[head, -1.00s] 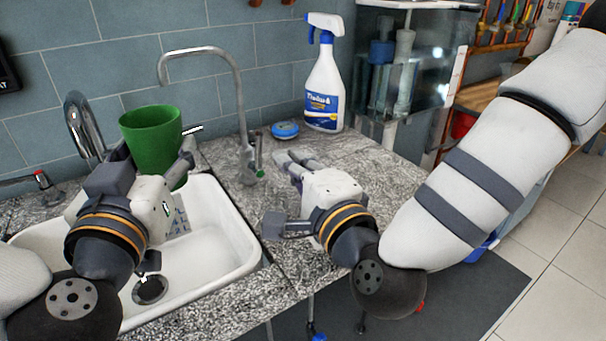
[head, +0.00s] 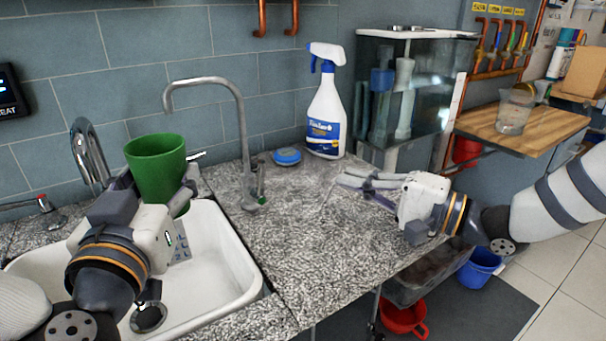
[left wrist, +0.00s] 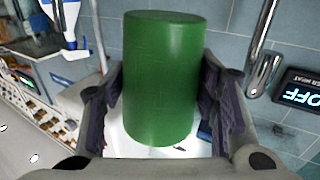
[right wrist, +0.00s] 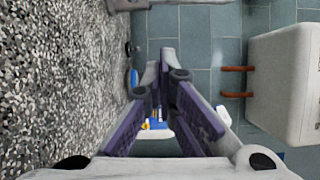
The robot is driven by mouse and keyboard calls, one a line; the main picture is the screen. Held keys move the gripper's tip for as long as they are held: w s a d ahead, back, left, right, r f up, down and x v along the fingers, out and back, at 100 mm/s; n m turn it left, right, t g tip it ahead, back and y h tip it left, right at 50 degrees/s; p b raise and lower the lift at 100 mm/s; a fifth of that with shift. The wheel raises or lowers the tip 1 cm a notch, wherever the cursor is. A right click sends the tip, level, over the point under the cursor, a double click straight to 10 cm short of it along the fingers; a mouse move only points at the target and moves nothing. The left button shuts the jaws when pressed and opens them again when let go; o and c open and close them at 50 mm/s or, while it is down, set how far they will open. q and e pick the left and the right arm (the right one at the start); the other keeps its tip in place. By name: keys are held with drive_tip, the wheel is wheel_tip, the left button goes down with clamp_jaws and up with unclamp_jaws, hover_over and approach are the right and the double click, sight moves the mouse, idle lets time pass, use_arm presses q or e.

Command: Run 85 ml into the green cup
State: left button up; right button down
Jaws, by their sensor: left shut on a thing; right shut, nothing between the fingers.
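The green cup (head: 155,165) is upright over the white sink (head: 220,265), held by my left gripper (head: 150,188), which is shut on it. In the left wrist view the cup (left wrist: 160,80) fills the space between the fingers. The tall grey tap (head: 240,110) has its spout end just above the cup in the head view; no stream shows. Its lever with a green mark (head: 261,186) is low on its right. A chrome tap (head: 88,150) and a red-marked lever (head: 42,203) are left. My right gripper (head: 342,182) is shut and empty above the counter. The cup's inside bottom is hidden.
A spray bottle (head: 326,110) and a blue round sponge (head: 287,156) stand at the back of the counter (head: 300,240). A glass tank (head: 410,90) is behind my right gripper. A clear jug (head: 514,115) stands on a wooden shelf. A display (left wrist: 298,95) reads OFF.

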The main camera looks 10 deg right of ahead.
sight(259, 180)
drive_tip(key=x, duration=0.9)
drive_tip(key=shift+s, duration=0.1)
drive_tip(key=a, duration=0.1)
drive_tip(key=s+a, duration=0.1)
drive_tip(key=a, duration=0.1)
drive_tip(key=shift+a, duration=0.15)
drive_tip(key=shift+s+a, duration=0.3)
drive_tip(key=shift+a, duration=0.05)
drive_tip(key=shift+s+a+r, duration=0.1)
drive_tip(key=shift+s+a+r, duration=0.1)
drive_tip(key=shift+s+a, duration=0.1)
drive_tip(key=shift+a, duration=0.2)
